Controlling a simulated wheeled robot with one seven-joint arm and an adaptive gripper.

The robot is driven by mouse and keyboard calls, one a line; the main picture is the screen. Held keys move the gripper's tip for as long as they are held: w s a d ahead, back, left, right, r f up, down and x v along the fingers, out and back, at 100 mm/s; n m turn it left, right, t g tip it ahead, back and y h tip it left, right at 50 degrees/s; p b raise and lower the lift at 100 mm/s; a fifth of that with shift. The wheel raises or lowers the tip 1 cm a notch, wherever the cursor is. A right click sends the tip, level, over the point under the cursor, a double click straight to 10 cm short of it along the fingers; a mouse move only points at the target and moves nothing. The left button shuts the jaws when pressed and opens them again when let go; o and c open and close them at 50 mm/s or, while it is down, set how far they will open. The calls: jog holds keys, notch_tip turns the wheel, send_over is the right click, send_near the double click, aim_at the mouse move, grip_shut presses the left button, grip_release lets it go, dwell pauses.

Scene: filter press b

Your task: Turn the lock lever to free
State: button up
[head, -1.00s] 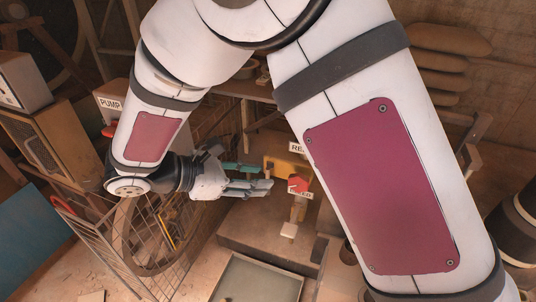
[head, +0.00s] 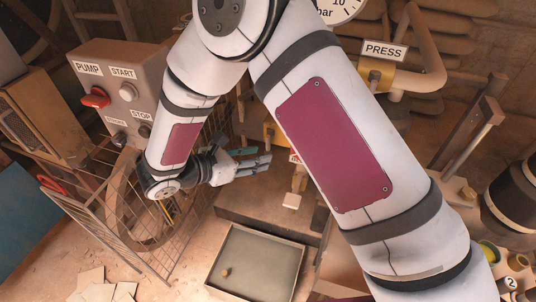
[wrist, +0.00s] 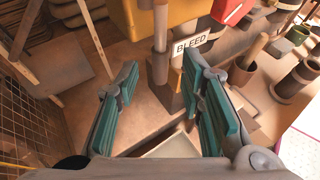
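My gripper (head: 264,161) is open and empty. In the wrist view its two green-padded fingers (wrist: 163,75) stand well apart, with nothing between the pads. Beyond the fingertips, a BLEED label (wrist: 190,44) is on a post under a yellow body (wrist: 170,12). I cannot pick out the lock lever for certain in either view. In the head view my arm covers much of the area just right of the gripper; a yellow part (head: 269,130) shows behind the fingers.
A grey control box (head: 150,65) with a red knob (head: 95,97) stands left. A wire cage (head: 110,195) is below it. A shallow tray (head: 213,268) lies in front. A pipe labelled PRESS (head: 384,50) is right. A red part (wrist: 232,10) shows at the wrist view's top.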

jog(key=shift+x, duration=2.4)
grip_shut()
